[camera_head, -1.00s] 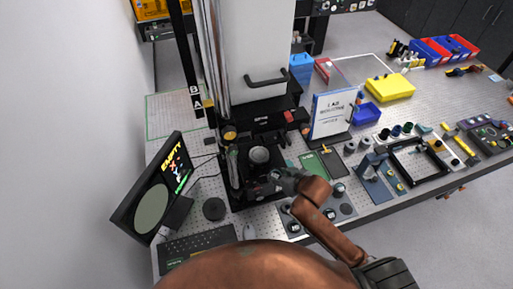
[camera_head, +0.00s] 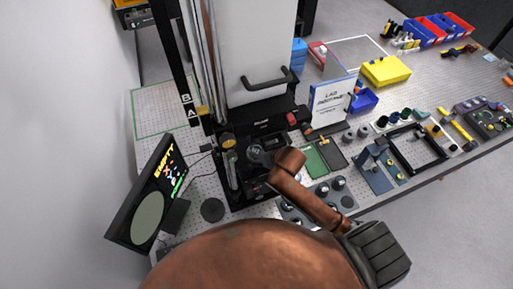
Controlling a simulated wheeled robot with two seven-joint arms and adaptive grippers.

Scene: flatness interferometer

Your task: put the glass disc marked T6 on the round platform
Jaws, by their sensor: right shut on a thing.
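My right arm reaches in from the lower right, and its gripper (camera_head: 262,156) is over the round platform of the black instrument (camera_head: 243,183). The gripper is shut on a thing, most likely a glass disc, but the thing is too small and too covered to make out. No T6 mark is readable on it. The round platform is mostly hidden behind the gripper, so I cannot tell whether the held thing touches it. A grey tray (camera_head: 349,202) with several dark round pieces lies to the right of the instrument; their labels are unreadable. My left gripper is not in view.
A tilted monitor (camera_head: 148,217) showing "EMPTY" stands at the left, with a dark round puck (camera_head: 212,209) beside it. A tall column and white housing (camera_head: 250,50) rise behind the platform.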

